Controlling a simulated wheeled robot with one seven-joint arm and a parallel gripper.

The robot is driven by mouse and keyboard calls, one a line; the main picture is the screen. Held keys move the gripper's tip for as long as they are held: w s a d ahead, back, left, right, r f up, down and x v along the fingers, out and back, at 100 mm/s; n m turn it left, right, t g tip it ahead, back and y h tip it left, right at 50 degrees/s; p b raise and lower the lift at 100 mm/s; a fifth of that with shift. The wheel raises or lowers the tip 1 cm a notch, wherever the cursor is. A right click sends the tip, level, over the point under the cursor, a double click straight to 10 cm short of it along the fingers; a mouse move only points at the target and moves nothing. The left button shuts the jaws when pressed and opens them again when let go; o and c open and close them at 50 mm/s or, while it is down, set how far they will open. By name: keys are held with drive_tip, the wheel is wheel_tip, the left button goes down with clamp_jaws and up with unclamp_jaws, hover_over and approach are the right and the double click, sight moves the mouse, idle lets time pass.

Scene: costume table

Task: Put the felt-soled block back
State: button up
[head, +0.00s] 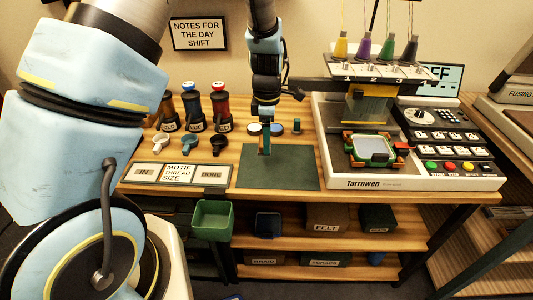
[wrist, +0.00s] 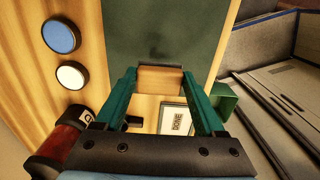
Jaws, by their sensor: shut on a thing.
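My gripper (head: 265,148) is at the back edge of the dark green mat (head: 280,172) in the head view, pointing down. In the wrist view its two green fingers (wrist: 160,80) are closed on the sides of a small wooden block (wrist: 160,79). The block has a plain tan face and a thin dark edge at its far side; its underside is hidden, so I cannot see the felt. The mat (wrist: 165,30) lies behind the block in the wrist view. I cannot tell whether the block touches it.
Two round pucks (head: 277,129) and a small spool (head: 297,126) stand behind the mat. The embroidery machine (head: 350,183) stands close on the right. Shelves with a felt bin (head: 326,218) are below.

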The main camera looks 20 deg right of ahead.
drive_tip(key=shift+f+p, duration=0.65)
drive_tip(key=shift+f, duration=2.2)
drive_tip(key=shift+f, duration=0.1)
drive_tip(key=o, duration=1.3)
wheel_tip(320, 180, up, 12)
drive_tip(key=b, duration=0.3)
drive_tip(key=s+a+r+m, duration=0.2)
drive_tip(key=a+m, duration=0.5)
drive_tip(key=a, duration=0.8)
drive_tip(key=s+a+r+m+t, duration=0.1)
drive_tip(key=a+r+m, duration=0.2)
drive_tip(key=a+m, duration=0.4)
drive_tip(key=a, duration=0.8)
drive_tip(key=shift+s+a+r+t, duration=0.3)
drive_tip(key=shift+s+a+r, duration=0.05)
drive_tip(key=shift+s+a, duration=0.05)
